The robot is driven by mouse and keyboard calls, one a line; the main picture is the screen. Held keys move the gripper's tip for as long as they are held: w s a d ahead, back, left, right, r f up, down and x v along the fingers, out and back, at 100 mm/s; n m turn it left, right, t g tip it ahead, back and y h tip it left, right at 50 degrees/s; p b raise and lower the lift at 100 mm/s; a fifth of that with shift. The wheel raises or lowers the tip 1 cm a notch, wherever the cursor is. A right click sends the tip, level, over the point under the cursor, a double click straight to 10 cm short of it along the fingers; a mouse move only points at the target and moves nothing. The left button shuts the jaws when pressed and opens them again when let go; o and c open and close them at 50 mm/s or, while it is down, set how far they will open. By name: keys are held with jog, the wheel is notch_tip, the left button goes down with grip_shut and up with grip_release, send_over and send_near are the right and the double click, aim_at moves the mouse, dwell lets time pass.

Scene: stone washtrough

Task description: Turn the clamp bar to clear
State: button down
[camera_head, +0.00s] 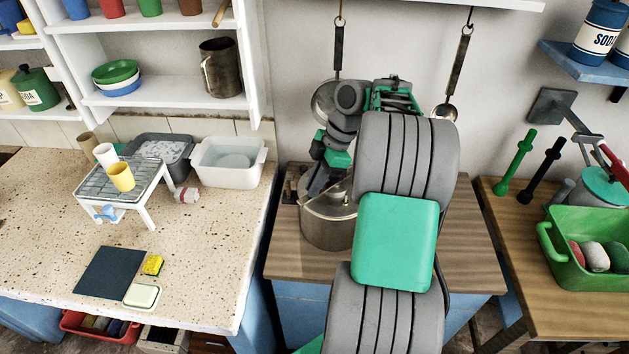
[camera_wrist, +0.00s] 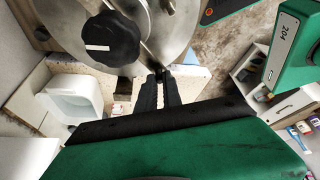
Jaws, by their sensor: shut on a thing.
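A round metal pot (camera_head: 325,228) stands on the wooden worktop in the middle of the head view. In the wrist view its grey lid (camera_wrist: 172,35) fills the top, with a black knob (camera_wrist: 110,40) carrying a white mark. The narrow metal clamp bar (camera_wrist: 150,60) crosses the lid under the knob, slanting down toward my fingers. My gripper (camera_wrist: 160,74) is shut on the bar's near end, close to the lid's rim. In the head view my gripper (camera_head: 316,190) is above the pot lid; my arm covers the pot's right side, and the bar's grip point is hard to see.
Two ladles (camera_head: 445,108) hang behind the pot. At left, a speckled counter (camera_head: 205,260) holds a wire rack (camera_head: 125,180), a white basin (camera_head: 228,162) and a grey tub. At right, a green crate (camera_head: 585,285) stands on another wooden bench. A gap separates the counters.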

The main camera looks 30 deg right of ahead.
jog(key=shift+s+d+n+g, duration=0.25)
jog(key=shift+s+n, duration=0.2)
jog(key=shift+n, duration=0.25)
jog(key=c, duration=1.5)
grip_release()
jog(key=p+v, duration=0.4)
jog(key=v, duration=0.3)
jog(key=shift+r, duration=0.35)
jog(key=shift+d, duration=0.1)
